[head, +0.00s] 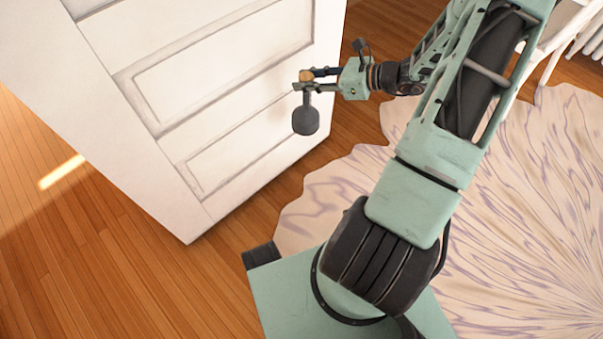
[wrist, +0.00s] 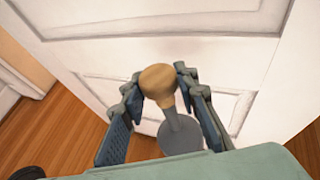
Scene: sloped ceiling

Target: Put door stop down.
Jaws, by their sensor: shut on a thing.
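The door stop (head: 306,117) has a dark grey rounded base, a thin grey neck and a tan knob on top. My gripper (head: 306,81) is shut on it near the knob, and the base hangs below the fingers, above the floor. In the wrist view the tan knob of the door stop (wrist: 158,84) sits between the two fingers of my gripper (wrist: 160,95), with the round grey base below it. The gripper is in front of the white door, and I cannot tell whether the door stop touches the door.
The white panelled door (head: 140,40) fills the upper left, with its lower corner near my base. Wooden floor (head: 100,260) is clear at the lower left. A pale purple-streaked rug (head: 530,220) covers the right. A white chair (head: 560,35) and a radiator (head: 592,40) stand at the upper right.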

